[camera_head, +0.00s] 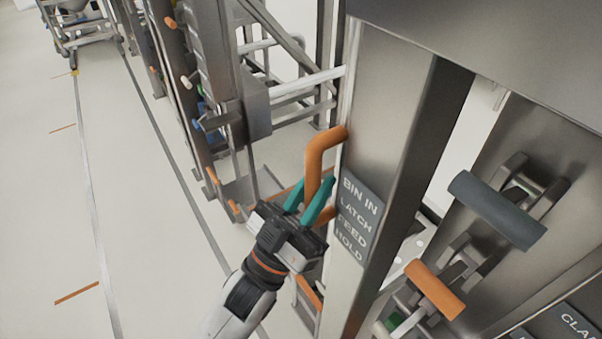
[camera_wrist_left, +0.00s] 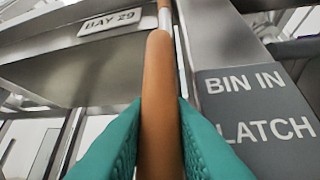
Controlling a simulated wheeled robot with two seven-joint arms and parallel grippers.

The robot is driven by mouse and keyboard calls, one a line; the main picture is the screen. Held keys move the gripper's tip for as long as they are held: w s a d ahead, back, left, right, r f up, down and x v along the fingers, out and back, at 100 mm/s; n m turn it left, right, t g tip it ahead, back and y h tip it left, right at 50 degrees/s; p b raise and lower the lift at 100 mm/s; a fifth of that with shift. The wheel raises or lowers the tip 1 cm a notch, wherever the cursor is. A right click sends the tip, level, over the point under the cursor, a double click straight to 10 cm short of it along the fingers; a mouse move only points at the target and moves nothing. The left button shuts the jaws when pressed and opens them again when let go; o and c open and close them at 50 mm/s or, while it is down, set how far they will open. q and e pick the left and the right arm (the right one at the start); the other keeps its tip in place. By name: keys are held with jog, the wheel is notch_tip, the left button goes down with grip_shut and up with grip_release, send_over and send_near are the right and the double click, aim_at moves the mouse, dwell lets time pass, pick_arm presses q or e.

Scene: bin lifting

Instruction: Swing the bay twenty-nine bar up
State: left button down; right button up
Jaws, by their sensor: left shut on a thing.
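The orange bent bar (camera_head: 314,156) stands at the edge of a steel post, its upper end turned toward the post. My left gripper (camera_head: 316,188) has its teal fingers on either side of the bar's lower part and is shut on it. In the left wrist view the orange bar (camera_wrist_left: 158,100) runs upward between the two teal fingers (camera_wrist_left: 160,130). A plate reading BAY 29 (camera_wrist_left: 110,23) is on the steel above left of the bar. My right gripper is in neither view.
A sign (camera_head: 358,215) reading BIN IN, LATCH, FEED, HOLD is on the post right of the bar. A grey handle (camera_head: 497,210) and an orange handle (camera_head: 434,289) are farther right. Other machine bays line the back. The floor (camera_head: 60,190) at left is clear.

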pick_arm(q)
jog(key=shift+s+d+f, duration=0.1)
jog(key=shift+d+f, duration=0.05)
jog(key=shift+f, duration=0.1)
jog(key=c, duration=1.6)
grip_release()
jog(key=o, duration=0.3)
jog(key=shift+s+r+m, duration=0.1)
jog(key=shift+s+m, duration=0.05)
jog(key=shift+m, duration=0.15)
jog(key=shift+r+h, duration=0.15)
jog(key=shift+h, duration=0.15)
